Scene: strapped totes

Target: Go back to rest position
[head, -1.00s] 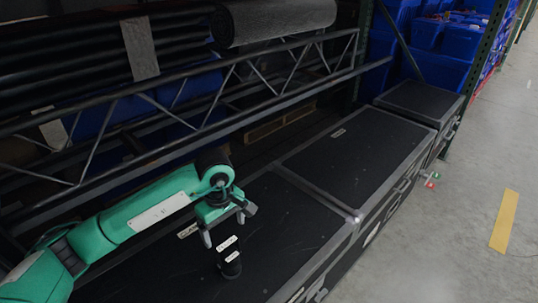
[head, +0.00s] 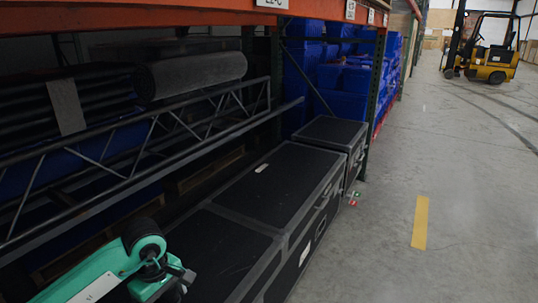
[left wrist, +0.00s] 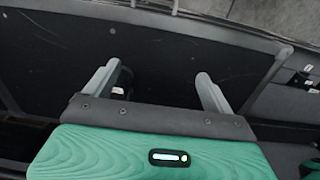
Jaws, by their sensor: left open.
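My left arm (head: 105,277) is green and comes in at the bottom left of the head view, over the near black case. Its gripper is mostly cut off there by the bottom edge. In the left wrist view my left gripper (left wrist: 158,80) is open, its two grey fingers apart above the case's dark top. A small black cylinder (left wrist: 122,84) shows partly behind the left finger. I cannot tell whether they touch. The cylinder is out of the head view. My right gripper is not in view.
Black cases (head: 275,186) with grey edges stand in a row along the rack. A metal truss (head: 130,165) and blue totes (head: 345,88) are on the rack. The concrete floor at right is open, with a yellow stripe (head: 420,222). A yellow forklift (head: 484,62) stands far off.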

